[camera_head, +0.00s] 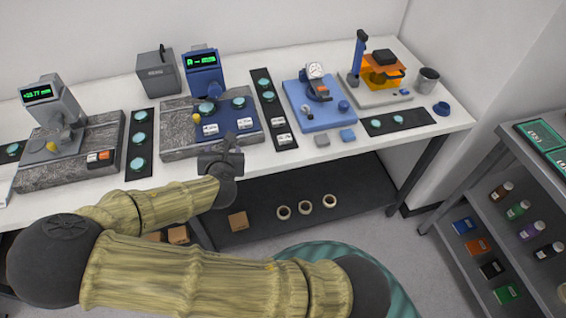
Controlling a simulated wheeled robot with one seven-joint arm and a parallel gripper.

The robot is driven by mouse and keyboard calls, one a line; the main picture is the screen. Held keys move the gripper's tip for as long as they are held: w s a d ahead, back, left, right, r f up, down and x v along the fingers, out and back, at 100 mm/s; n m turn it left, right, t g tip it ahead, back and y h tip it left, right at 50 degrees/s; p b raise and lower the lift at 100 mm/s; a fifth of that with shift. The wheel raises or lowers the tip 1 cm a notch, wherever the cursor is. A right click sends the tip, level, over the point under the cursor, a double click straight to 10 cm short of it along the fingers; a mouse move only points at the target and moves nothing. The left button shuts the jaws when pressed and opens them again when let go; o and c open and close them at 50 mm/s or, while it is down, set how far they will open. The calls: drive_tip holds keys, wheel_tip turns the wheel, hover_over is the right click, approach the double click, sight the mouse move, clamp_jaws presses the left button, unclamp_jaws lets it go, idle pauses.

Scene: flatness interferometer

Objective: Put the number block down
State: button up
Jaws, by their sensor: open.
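Several small white blocks with dark markings, which look like number blocks, are in view; I cannot tell which one the task means. One block (210,129) and another block (245,123) lie on the blue plate (228,128) of the middle granite station. Two more, an upper block (279,123) and a lower block (284,138), lie on the dark strip (262,95) to the right. My gripper (230,146) is open at the front edge of the middle station, just in front of the blue plate. No block shows between its fingers, though the gripper body hides part of that spot.
A granite gauge stand (62,180) stands at the left. Right of the dark strip are a blue dial gauge base (322,118) and an orange device (383,72). Bare white bench (185,165) shows along the front edge. A shelf rack (500,200) stands at the right.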

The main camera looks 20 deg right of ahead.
drive_tip(key=s+d+f+m+g, duration=0.25)
drive_tip(key=d+m+g, duration=0.2)
drive_tip(key=m, duration=0.35)
drive_tip(key=s+d+f+m+g, duration=0.1)
drive_tip(key=s+d+m+g, duration=0.25)
drive_tip(key=d+m, duration=0.35)
drive_tip(key=s+d+r+m+g+y, duration=0.1)
drive_tip(key=s+d+r+m, duration=0.2)
drive_tip(key=s+r+m, duration=0.6)
drive_tip(key=r+m, duration=0.1)
drive_tip(key=m, duration=0.7)
drive_tip(key=shift+s+r+g+y, duration=0.3)
drive_tip(key=shift+s+r+y, duration=0.1)
drive_tip(key=shift+d, duration=0.1)
drive_tip(key=shift+r, duration=0.2)
